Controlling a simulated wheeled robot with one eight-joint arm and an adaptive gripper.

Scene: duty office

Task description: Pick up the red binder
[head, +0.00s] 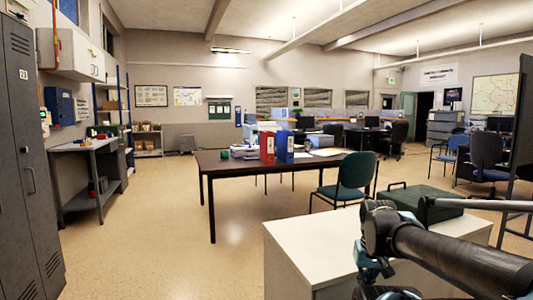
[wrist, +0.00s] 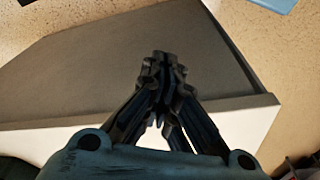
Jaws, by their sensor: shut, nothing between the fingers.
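The red binder (head: 267,146) stands upright on the dark-topped table (head: 228,169) in the middle of the room in the head view. A blue binder (head: 285,146) stands just to its right. My gripper (wrist: 162,62) is shut and empty in the wrist view, over the top of a white-sided cabinet (wrist: 80,65). The red binder is not in the wrist view. In the head view my arm is at the lower right, well apart from the table and the binder.
The white cabinet (head: 330,235) stands close in front, with a green case (head: 418,203) on it. A green chair (head: 352,178) is at the table's right front side. Grey lockers (head: 25,150) line the left edge. The floor (head: 150,235) left of the table is clear.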

